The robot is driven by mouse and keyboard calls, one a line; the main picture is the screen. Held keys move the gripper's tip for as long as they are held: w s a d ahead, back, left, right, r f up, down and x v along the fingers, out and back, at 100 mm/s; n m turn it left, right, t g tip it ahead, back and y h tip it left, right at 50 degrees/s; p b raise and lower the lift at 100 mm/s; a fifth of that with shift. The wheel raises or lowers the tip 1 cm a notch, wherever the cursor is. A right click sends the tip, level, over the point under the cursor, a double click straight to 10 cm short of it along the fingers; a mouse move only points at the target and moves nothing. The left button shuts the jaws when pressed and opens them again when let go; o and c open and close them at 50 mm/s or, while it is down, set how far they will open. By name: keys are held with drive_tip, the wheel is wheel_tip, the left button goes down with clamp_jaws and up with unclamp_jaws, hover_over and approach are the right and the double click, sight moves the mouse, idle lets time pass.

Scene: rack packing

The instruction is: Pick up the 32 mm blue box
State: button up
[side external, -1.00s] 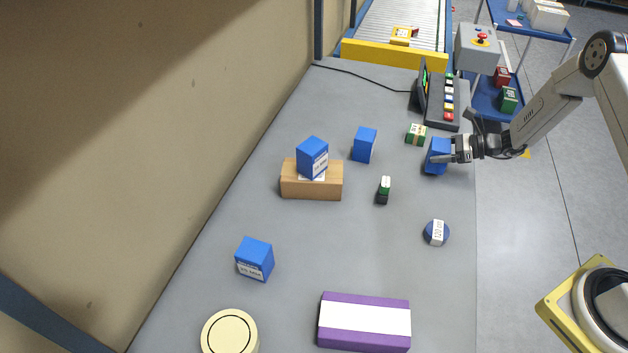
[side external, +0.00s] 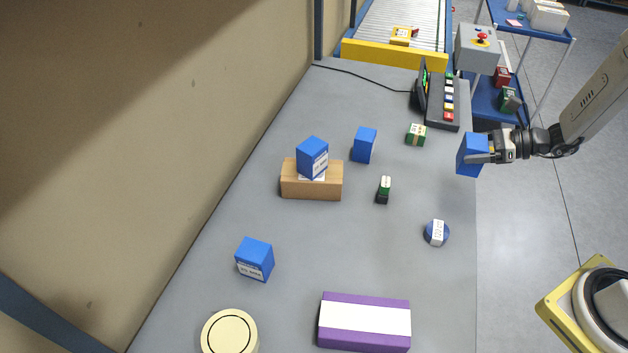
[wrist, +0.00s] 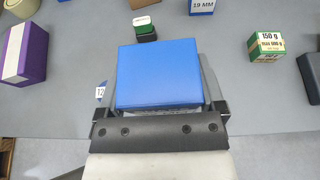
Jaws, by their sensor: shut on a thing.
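My gripper (side external: 487,155) is shut on a blue box (side external: 469,154) and holds it up at the right edge of the table in the side external view. Which box is 32 mm cannot be read.
A green-and-white box (side external: 416,135), a small green-and-black object (side external: 383,190), a blue disc (side external: 437,233), a purple box (side external: 364,342) and a cream cylinder (side external: 229,332) are on the grey table. A button panel (side external: 447,103) stands at the back right.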

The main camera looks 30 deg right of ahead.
sight(485, 151)
drive_tip(key=shift+s+a+r, duration=0.2)
drive_tip(key=shift+s+r, duration=0.15)
drive_tip(key=shift+s, duration=0.45)
drive_tip(key=shift+s+a+r, duration=0.2)
drive_tip(key=shift+s+r, duration=0.15)
drive_tip(key=shift+s, duration=0.4)
